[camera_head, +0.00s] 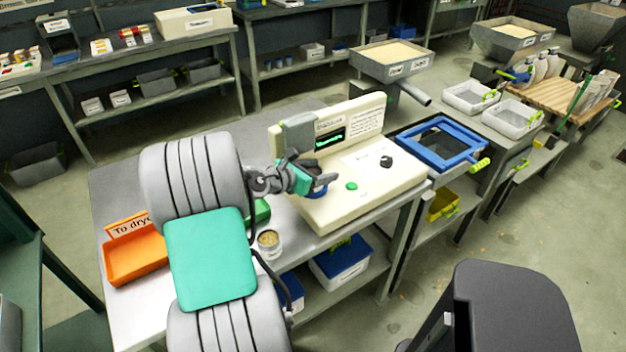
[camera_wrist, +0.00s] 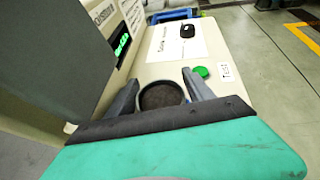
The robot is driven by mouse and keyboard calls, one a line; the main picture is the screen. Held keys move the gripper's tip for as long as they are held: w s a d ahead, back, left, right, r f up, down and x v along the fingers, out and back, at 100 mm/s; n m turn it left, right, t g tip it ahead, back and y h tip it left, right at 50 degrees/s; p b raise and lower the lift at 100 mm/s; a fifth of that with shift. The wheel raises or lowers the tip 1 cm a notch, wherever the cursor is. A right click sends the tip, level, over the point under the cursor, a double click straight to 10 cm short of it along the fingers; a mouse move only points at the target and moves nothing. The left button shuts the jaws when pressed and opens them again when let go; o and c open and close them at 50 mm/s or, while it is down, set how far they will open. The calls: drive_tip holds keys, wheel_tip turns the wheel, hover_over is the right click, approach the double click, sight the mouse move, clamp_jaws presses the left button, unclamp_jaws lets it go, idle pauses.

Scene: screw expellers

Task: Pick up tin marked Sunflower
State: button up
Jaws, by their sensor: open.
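My gripper (camera_head: 312,182) is over the front of the cream tester machine (camera_head: 372,178). In the wrist view my gripper (camera_wrist: 160,80) is open, its two grey fingers on either side of a round container with dark contents (camera_wrist: 162,97). A blue rim of this container (camera_head: 319,191) shows under the fingers in the head view. I cannot tell whether the fingers touch it, and no label on it shows. Another small tin (camera_head: 269,244) with tan contents stands on the grey bench near my arm; its marking is not readable. No readable Sunflower label is in view.
The machine has a green button (camera_head: 351,186), a black knob and a grey upright block (camera_head: 299,134) close to my gripper. An orange tray (camera_head: 136,258) marked "To dryer" is at the bench's left. A blue-framed tray (camera_head: 441,145) stands right of the machine.

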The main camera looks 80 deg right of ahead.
drive_tip(key=c, duration=1.2)
drive_tip(key=shift+r, duration=0.15)
